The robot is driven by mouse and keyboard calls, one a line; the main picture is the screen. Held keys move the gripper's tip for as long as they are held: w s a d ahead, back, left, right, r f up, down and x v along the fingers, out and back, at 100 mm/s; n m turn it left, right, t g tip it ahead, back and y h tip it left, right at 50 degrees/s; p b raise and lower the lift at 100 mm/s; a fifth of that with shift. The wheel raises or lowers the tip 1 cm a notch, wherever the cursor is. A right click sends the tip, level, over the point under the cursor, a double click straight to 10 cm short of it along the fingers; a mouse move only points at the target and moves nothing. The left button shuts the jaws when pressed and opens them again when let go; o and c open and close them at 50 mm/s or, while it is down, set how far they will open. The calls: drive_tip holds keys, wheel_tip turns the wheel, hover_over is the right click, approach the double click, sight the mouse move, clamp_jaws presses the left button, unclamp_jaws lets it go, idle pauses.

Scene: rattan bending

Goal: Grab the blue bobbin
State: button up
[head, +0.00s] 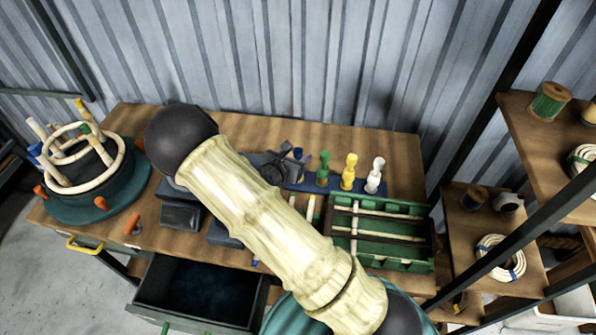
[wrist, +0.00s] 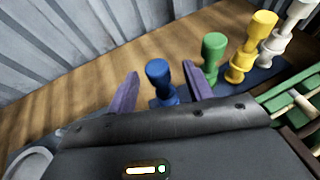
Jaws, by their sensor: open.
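The blue bobbin (wrist: 160,82) stands upright in the wrist view, between the two purple fingers of my gripper (wrist: 160,70). The fingers are open, one on each side of it, with gaps visible. In the head view only a small part of the blue bobbin (head: 298,153) shows beside my dark gripper (head: 279,166). Green (head: 323,168), yellow (head: 349,171) and white (head: 375,175) bobbins stand in a row to its right on a blue base (head: 335,188). The lower part of the blue bobbin is partly hidden by the gripper body in the wrist view.
The green bobbin (wrist: 213,58) is close to my right finger. A green divided tray (head: 428,262) with rattan pieces lies right of the arm. A teal round jig (head: 125,195) with rattan rings stands left. An open drawer (head: 150,290) is below. A corrugated wall rises behind.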

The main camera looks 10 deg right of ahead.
sight(301, 151)
drive_tip(key=p+x, duration=0.1)
drive_tip(key=x, duration=0.3)
drive_tip(key=shift+w+d+f, duration=0.1)
drive_tip(key=shift+w+f, duration=0.15)
drive_tip(key=shift+w, duration=0.1)
clamp_jaws()
idle(0.4)
wheel_tip(301, 151, up, 10)
drive_tip(key=b, duration=0.1)
idle(0.4)
idle(0.4)
